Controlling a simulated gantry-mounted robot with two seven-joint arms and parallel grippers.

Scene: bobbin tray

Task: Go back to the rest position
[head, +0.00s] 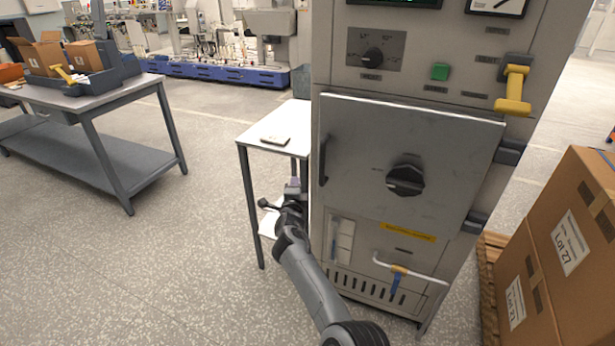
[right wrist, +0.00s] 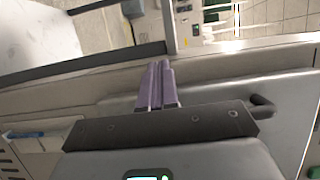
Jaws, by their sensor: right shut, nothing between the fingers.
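My right gripper (head: 293,186) is beside the left side of the tall grey cabinet (head: 330,60), below the top of a small white side table (head: 262,122). In the right wrist view its two purple fingers (right wrist: 155,86) lie together with nothing between them. My left gripper is not in the head view.
Cardboard boxes (head: 562,245) on a pallet stand right of the cabinet. A grey workbench (head: 85,98) with boxes stands at the left. Open floor (head: 180,255) lies between.

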